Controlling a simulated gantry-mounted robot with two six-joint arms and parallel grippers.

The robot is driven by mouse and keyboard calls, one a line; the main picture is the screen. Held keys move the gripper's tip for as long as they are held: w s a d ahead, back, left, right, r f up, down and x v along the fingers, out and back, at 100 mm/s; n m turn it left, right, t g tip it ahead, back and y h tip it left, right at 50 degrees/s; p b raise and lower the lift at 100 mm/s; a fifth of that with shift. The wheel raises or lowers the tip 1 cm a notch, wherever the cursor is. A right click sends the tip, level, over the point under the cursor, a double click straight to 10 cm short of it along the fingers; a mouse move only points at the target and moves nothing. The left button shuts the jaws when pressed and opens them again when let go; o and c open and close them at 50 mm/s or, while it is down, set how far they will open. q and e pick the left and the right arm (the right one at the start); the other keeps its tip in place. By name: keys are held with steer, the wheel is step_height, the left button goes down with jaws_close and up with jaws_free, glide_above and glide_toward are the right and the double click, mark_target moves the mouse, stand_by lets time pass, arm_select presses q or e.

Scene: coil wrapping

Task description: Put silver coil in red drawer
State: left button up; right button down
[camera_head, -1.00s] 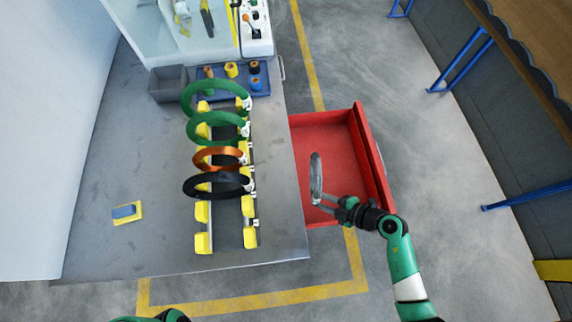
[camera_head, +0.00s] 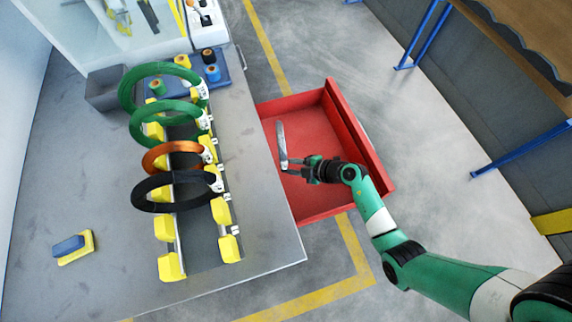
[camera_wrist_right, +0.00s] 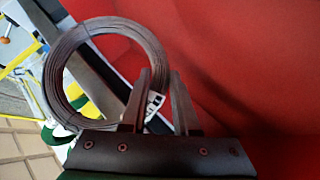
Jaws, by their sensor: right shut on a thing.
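The silver coil (camera_head: 282,147), a thin ring seen almost edge-on, is held upright over the open red drawer (camera_head: 318,130). My right gripper (camera_head: 292,167) is shut on the coil's lower part. In the right wrist view the coil (camera_wrist_right: 54,80) shows as a dark wire ring, with the fingers (camera_wrist_right: 160,88) at its right side and the red drawer surface (camera_wrist_right: 240,70) behind. Whether the coil touches the drawer floor I cannot tell. My left gripper is not in view.
Green, orange (camera_head: 160,158) and black (camera_head: 150,196) coils stand on a yellow-blocked rack on the grey table (camera_head: 90,170). The table edge borders the drawer's left side. A blue and yellow block (camera_head: 72,247) lies at left. Drawer walls rise around the coil.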

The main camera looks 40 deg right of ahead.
steer(key=shift+w+d+f, duration=0.1)
steer(key=shift+w+f, duration=0.05)
steer(key=shift+w, duration=0.2)
steer(key=shift+w+f, duration=0.1)
steer(key=shift+f, duration=0.15)
steer(key=f+b, duration=0.3)
steer(key=b, duration=0.1)
steer(key=shift+w+d+f, duration=0.1)
steer(key=shift+w+f, duration=0.25)
steer(key=shift+s, duration=0.1)
steer(key=shift+r, duration=0.15)
steer(key=c, duration=0.7)
jaws_free()
steer(key=shift+f, duration=0.2)
steer(key=shift+o, duration=0.2)
